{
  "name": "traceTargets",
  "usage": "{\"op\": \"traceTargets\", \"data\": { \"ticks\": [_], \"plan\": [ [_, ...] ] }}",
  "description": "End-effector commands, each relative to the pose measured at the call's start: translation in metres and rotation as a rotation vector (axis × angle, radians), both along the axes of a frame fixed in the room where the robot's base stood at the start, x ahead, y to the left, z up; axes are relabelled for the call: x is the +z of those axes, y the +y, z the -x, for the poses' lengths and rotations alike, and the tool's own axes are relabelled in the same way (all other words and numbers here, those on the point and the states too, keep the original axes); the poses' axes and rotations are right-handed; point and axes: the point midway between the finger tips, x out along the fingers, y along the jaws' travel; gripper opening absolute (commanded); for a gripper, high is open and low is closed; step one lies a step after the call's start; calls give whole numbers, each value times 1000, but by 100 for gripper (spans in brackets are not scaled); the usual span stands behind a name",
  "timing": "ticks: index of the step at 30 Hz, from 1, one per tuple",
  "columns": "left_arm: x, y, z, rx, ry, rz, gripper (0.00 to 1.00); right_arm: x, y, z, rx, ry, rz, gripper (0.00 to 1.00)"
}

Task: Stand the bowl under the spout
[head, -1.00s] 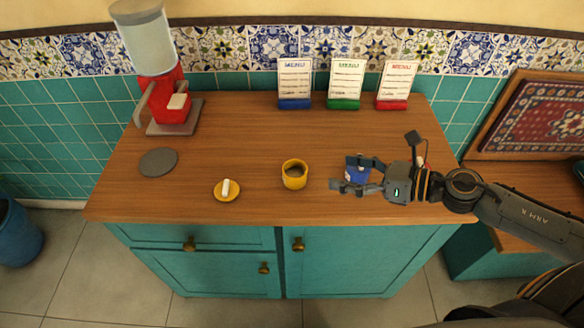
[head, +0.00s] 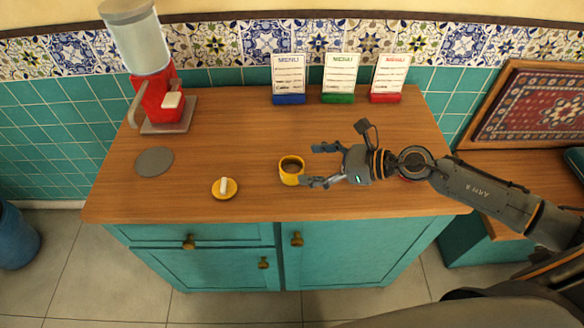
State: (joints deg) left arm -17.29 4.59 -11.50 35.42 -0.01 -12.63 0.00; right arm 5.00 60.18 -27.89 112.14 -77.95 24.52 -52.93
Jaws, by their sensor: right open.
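A yellow bowl (head: 291,178) with a dark inside stands upright on the wooden counter, near the middle. The red dispenser (head: 152,98) with a clear tank stands at the back left. A pale part (head: 172,100) sticks out of its front above a grey base (head: 180,126); I cannot tell whether it is the spout. My right gripper (head: 316,165) is open just right of the bowl. Its lower fingertip is close to the bowl's right side; I cannot tell if they touch. My left gripper is not in view.
A small yellow dish (head: 232,193) holding a white piece lies left of the bowl. A grey disc (head: 154,161) lies farther left. Three menu cards with blue (head: 289,99), green (head: 338,98) and red (head: 385,98) bases stand along the back. The counter between bowl and dispenser is clear.

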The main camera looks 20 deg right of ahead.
Motion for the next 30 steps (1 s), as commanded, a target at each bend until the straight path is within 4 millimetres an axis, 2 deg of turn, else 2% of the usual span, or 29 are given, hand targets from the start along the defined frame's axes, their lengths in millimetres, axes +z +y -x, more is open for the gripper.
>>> {"op": "traceTargets", "data": {
  "ticks": [7, 15, 24, 25, 26, 30],
  "plan": [
    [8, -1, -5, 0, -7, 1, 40, -6, 13, -9, 1, 0, -2, 80],
    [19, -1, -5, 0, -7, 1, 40, -24, 40, -29, 1, 0, -2, 80],
    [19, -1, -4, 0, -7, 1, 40, -29, 44, -31, 1, 1, 1, 80],
    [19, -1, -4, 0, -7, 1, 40, -29, 44, -31, 1, 1, 1, 78],
    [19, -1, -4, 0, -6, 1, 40, -29, 44, -31, 1, 1, 1, 72],
    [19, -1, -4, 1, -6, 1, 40, -29, 44, -31, 1, 1, 1, 44]
  ]
}}
